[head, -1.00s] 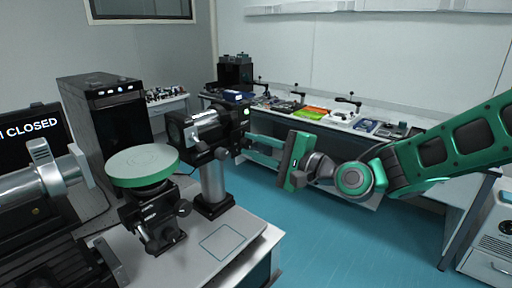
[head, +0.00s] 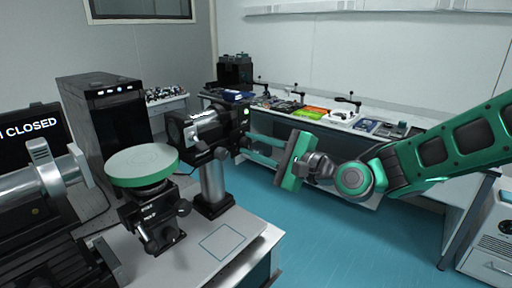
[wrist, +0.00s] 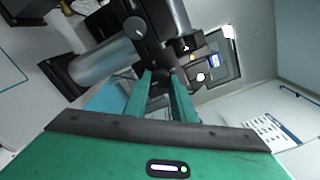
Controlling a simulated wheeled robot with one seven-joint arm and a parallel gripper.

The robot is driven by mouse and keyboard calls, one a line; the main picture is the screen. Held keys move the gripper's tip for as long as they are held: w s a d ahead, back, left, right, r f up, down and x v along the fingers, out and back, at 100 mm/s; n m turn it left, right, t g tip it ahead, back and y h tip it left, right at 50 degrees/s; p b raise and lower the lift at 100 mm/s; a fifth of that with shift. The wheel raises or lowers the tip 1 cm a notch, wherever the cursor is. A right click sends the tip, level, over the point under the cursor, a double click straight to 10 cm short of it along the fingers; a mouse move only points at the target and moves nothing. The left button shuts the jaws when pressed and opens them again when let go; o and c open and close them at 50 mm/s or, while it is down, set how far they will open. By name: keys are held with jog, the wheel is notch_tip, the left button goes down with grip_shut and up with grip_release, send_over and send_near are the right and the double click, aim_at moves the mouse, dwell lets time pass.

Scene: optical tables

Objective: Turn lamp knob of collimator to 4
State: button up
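The collimator (head: 202,128) is a black and silver tube on a silver post, left of my gripper in the head view. Its dark rear housing (wrist: 150,20) fills the upper middle of the wrist view. The dark lamp knob (wrist: 163,73) sits at this end, between my fingertips. My gripper (head: 247,145) reaches it from the right, its two green fingers on either side of the knob; it also shows in the wrist view (wrist: 162,78). The fingers appear closed on the knob. The knob's scale is too small to read, and the fingers partly hide the knob.
A round pale green stage (head: 143,163) stands on the grey table (head: 235,228) left of the collimator. A silver tube (head: 38,180) is at the far left, before a black computer tower (head: 105,115). A back bench (head: 420,145) holds several small items. Blue floor is free below my arm.

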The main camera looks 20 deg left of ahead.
jog(key=o, duration=0.4)
jog(key=shift+w+d+f, duration=0.2)
jog(key=shift+w+d, duration=0.05)
jog(key=shift+w, duration=0.05)
jog(key=shift+o, duration=0.2)
jog(key=shift+s+a+r, duration=0.1)
jog(key=shift+s+a, duration=0.05)
jog(key=v, duration=1.1)
